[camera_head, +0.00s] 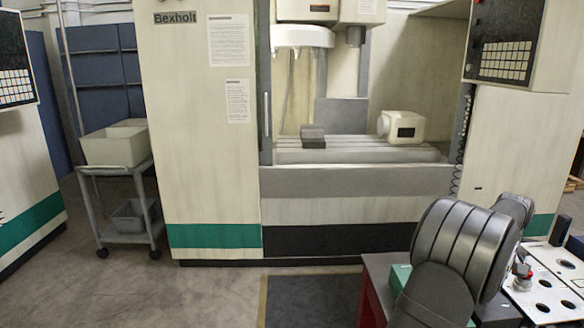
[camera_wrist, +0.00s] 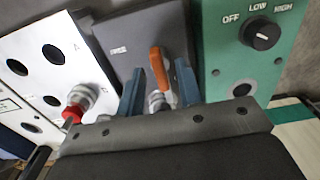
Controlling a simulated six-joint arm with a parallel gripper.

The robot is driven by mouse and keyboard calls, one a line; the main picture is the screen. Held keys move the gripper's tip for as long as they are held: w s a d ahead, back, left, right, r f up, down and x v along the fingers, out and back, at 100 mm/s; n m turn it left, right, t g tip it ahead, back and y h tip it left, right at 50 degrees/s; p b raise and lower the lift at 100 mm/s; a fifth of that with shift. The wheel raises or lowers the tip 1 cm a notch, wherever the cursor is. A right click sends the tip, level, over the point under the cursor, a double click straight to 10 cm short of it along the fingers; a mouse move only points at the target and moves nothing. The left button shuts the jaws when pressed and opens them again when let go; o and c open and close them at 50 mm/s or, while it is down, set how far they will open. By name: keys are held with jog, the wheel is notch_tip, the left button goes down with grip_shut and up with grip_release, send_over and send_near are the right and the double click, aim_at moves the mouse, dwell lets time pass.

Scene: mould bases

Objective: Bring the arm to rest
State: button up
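My gripper (camera_wrist: 160,90) shows in the wrist view with its two blue fingers apart. An orange lever-like part (camera_wrist: 160,68) and a silver fitting (camera_wrist: 157,101) show between the fingers, over a dark grey block (camera_wrist: 115,48). Gaps show beside the orange part, and I cannot tell whether a finger touches anything. In the head view my arm fills the lower right and hides the gripper.
A white panel with round holes (camera_wrist: 63,75) lies left in the wrist view, bearing a silver fitting with a red part (camera_wrist: 78,103). A green panel (camera_wrist: 220,60) with a knob (camera_wrist: 260,34) stands right. The machine (camera_head: 205,150) and cart (camera_head: 126,238) are farther off.

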jog(key=shift+r, duration=0.1)
notch_tip(320, 180, up, 17)
notch_tip(320, 180, down, 17)
jog(key=shift+f, duration=0.15)
jog(key=m, duration=0.4)
jog(key=shift+m, duration=0.4)
jog(key=m, duration=0.4)
jog(key=shift+m, duration=0.4)
